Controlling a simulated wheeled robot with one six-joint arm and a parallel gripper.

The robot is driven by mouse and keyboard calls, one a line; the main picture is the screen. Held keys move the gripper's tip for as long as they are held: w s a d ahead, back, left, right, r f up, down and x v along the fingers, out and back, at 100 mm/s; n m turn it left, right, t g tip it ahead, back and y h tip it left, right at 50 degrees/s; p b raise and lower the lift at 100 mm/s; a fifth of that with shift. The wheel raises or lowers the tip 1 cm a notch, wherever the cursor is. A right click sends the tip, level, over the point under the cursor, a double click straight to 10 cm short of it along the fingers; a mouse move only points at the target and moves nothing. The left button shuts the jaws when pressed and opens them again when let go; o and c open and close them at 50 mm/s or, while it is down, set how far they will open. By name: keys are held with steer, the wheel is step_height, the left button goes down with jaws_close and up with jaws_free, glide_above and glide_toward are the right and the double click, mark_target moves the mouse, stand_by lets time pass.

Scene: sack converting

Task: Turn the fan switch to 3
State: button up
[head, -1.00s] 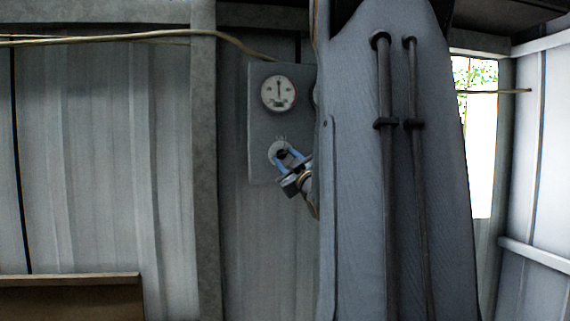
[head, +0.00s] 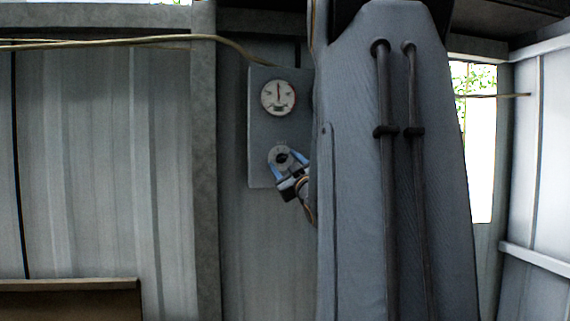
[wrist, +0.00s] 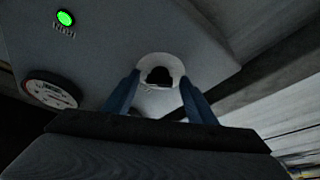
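The fan switch is a black knob (head: 282,157) on a round pale dial, low on a grey wall panel (head: 262,130). In the wrist view the knob (wrist: 160,76) sits ahead, between the two blue fingertips. My gripper (head: 284,168) is open in front of the dial, with its fingers apart and nothing between them that I can see held. In the wrist view its fingers (wrist: 160,84) reach to either side of the dial's rim. I cannot tell if they touch the panel. The dial's numbers are too small to read, so the knob's setting is unclear.
A round white gauge (head: 278,97) is above the switch. A lit green lamp (wrist: 65,18) with a small label shows in the wrist view. A cable (head: 120,39) runs along the wall to the panel. My arm hides the area right of the panel.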

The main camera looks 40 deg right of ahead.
steer(key=b+v, duration=0.1)
steer(key=v, duration=0.6)
steer(key=shift+s, duration=0.35)
steer(key=shift+a+f, duration=0.15)
